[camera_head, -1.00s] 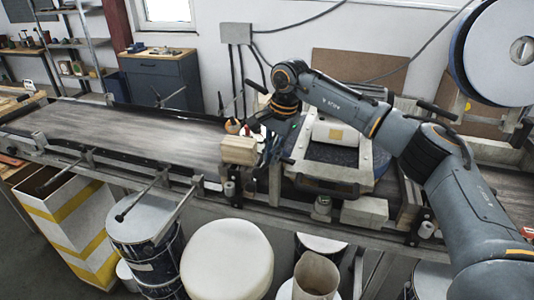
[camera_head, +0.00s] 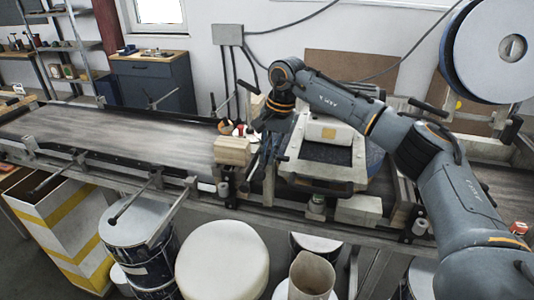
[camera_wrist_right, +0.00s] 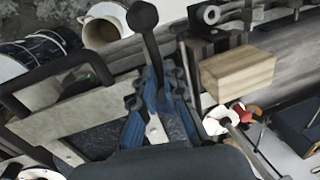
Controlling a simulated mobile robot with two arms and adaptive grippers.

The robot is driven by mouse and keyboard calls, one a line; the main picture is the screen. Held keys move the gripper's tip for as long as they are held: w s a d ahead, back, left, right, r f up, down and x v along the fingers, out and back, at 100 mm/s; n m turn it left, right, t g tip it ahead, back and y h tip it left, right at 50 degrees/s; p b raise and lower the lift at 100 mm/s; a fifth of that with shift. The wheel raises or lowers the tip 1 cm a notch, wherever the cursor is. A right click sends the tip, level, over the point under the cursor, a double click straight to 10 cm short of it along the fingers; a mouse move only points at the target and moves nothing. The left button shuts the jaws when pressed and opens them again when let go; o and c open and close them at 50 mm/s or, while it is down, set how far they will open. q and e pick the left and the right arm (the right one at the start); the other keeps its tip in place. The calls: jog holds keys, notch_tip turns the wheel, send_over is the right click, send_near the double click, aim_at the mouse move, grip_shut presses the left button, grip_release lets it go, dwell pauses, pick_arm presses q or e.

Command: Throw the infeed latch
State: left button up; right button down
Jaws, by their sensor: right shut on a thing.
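The infeed latch appears to be the dark lever with a black ball knob (camera_wrist_right: 143,17) in the right wrist view. Its stem runs from the knob down between the blue fingers of my right gripper (camera_wrist_right: 162,112). The right gripper is shut on this lever. In the head view my right gripper (camera_head: 260,152) points down at the conveyor, between a wooden block and the machine frame. The lever is hard to make out there, with the dark fingers crowding it. My left gripper is not in view.
The wooden block (camera_head: 232,150) sits close left of the gripper; it also shows in the wrist view (camera_wrist_right: 237,74). A pale machine (camera_head: 322,135) stands just right. The conveyor belt (camera_head: 100,130) is bare to the left. Drums (camera_head: 137,240) stand below the front rail.

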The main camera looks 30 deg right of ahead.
jog(key=c, duration=1.4)
grip_release()
notch_tip(320, 180, up, 12)
jog(key=s+d, duration=0.1)
jog(key=shift+s+d, duration=0.3)
jog(key=shift+d, duration=0.1)
jog(key=shift+f, duration=0.1)
